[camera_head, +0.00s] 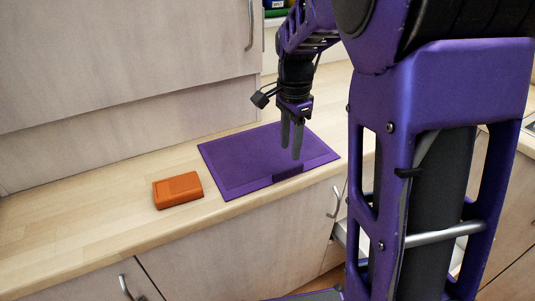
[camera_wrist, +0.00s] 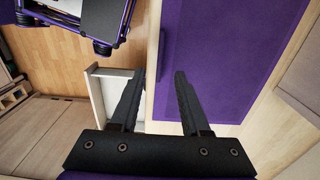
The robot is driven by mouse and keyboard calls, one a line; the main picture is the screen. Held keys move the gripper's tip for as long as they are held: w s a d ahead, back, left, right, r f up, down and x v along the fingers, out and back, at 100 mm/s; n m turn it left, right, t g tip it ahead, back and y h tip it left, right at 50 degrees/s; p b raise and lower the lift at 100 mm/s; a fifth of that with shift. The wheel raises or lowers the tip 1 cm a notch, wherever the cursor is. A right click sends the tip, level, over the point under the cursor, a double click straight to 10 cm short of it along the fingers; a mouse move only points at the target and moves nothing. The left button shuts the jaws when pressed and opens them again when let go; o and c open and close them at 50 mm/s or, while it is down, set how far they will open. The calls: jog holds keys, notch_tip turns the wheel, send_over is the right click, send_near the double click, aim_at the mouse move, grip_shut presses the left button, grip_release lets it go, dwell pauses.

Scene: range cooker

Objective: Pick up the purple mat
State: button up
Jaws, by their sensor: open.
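The purple mat (camera_head: 240,160) lies flat on the wooden counter, its front edge near the counter's front edge. A darker purple tab (camera_head: 288,171) shows at the mat's front edge. My gripper (camera_head: 292,152) points down over the right part of the mat; its fingers hide a little of it. In the wrist view my gripper (camera_wrist: 160,75) is open with nothing between its fingers. The mat (camera_wrist: 215,50) fills the upper right of that view, with its edge close to the right finger. I cannot tell the exact height of the fingertips above the mat.
An orange box-like object (camera_head: 178,190) lies on the counter left of the mat. Wall cabinets (camera_head: 120,60) hang above the back of the counter. An open drawer (camera_wrist: 112,90) shows below the counter in the wrist view. The counter's far left (camera_head: 60,225) is clear.

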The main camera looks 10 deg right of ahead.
aim_at(289, 168)
jog(key=shift+f+b, duration=0.65)
jog(key=shift+f, duration=2.95)
jog(key=shift+a, duration=0.1)
grip_shut()
